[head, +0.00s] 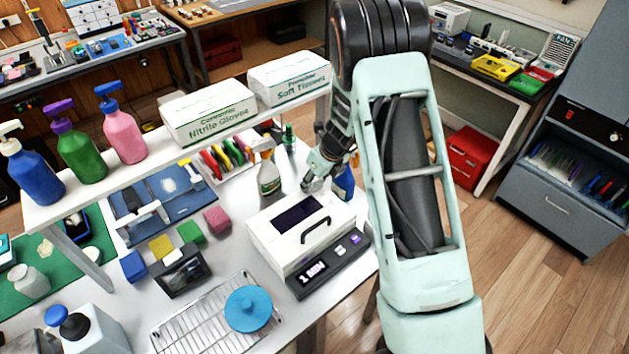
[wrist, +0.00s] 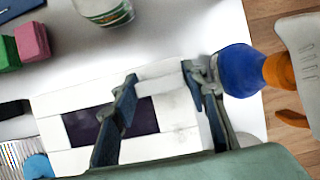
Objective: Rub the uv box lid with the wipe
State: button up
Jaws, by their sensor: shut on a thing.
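The uv box is white, with a dark window and a black handle in its lid (head: 277,238); its front panel (head: 322,270) has a lit display. The lid also shows in the wrist view (wrist: 75,160), below my fingers. My gripper (head: 317,180) is at the back right corner of the box in the head view. In the wrist view my gripper (wrist: 160,75) has its fingers set apart around a pale, wrinkled white thing that looks like the wipe (wrist: 175,110). White on white, its edges are hard to tell, and I cannot tell whether it touches the lid.
A blue bottle (head: 343,183) stands close behind the box, beside my gripper; its blue body and orange top show in the wrist view (wrist: 242,72). A spray bottle (head: 269,178) stands behind the box to the left. A wire rack (head: 190,330) with a blue round lid (head: 249,308) lies front left.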

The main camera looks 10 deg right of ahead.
aim_at(334, 207)
jog(key=shift+s+d+b, duration=0.8)
jog(key=shift+s+d, duration=0.15)
jog(key=shift+s, duration=0.45)
jog(key=shift+s+d+b, duration=0.75)
jog(key=shift+s+d, duration=0.15)
jog(key=shift+s, duration=0.55)
jog(key=shift+s+d+b, duration=0.8)
jog(key=shift+s+d, duration=0.15)
jog(key=shift+s, duration=0.45)
jog(key=shift+r, duration=0.15)
notch_tip(334, 207, up, 6)
jog(key=p, duration=0.5)
notch_tip(334, 207, up, 3)
jog(key=shift+f, duration=0.15)
